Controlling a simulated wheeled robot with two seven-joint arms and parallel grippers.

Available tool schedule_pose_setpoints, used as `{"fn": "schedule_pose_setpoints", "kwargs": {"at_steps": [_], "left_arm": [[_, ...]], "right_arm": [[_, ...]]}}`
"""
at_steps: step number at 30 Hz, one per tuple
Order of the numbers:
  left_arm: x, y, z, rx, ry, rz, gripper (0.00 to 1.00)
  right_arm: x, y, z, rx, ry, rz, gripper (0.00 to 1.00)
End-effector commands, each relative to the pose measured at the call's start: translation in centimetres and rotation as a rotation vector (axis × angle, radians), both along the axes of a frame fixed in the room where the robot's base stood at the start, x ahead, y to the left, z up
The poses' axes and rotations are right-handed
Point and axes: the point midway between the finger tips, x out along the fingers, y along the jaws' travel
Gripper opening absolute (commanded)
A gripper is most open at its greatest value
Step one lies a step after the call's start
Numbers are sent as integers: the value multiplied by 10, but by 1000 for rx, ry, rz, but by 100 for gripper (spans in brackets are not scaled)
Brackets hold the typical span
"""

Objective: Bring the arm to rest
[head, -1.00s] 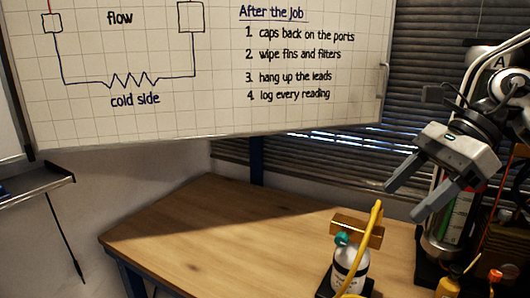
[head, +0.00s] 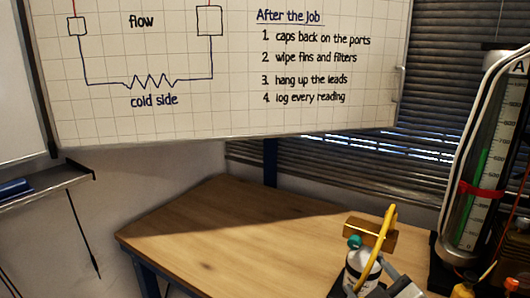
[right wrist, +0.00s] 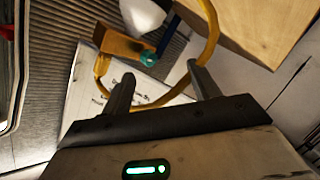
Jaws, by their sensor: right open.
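A yellow hose (right wrist: 213,35) loops past the fingertips. A brass-coloured block (right wrist: 122,44) and a teal knob (right wrist: 148,58) lie just beyond them. Whether a finger touches the hose or canister I cannot tell. My left gripper is not in view.
A wooden table (head: 220,235) is clear on its left and middle. A tall glass gauge tube (head: 485,170) with a red band stands at the right. A whiteboard (head: 230,70) hangs behind.

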Motion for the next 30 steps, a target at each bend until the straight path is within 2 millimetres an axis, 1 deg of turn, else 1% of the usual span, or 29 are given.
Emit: {"fn": "schedule_pose_setpoints", "kwargs": {"at_steps": [1, 3, 6, 9, 12, 18, 22, 24, 30], "left_arm": [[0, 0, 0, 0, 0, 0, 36], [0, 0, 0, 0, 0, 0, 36], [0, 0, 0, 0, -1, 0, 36], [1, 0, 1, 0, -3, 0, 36], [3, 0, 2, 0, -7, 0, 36], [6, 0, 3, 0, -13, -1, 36], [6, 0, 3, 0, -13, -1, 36], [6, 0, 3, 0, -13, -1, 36], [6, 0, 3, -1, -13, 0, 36]], "right_arm": [[-23, -7, -32, 81, 148, -61, 61], [-50, -13, -64, 161, 315, -131, 61], [-85, -18, -95, 239, 493, -208, 61], [-116, -20, -117, 294, 634, -267, 61], [-144, -21, -132, 336, 752, -319, 61], [-197, -20, -152, 402, 956, -407, 61], [-230, -18, -160, 437, 1078, -459, 61], [-217, -14, -168, 446, 1029, -431, 61], [-197, -4, -186, 482, 929, -366, 61]]}}
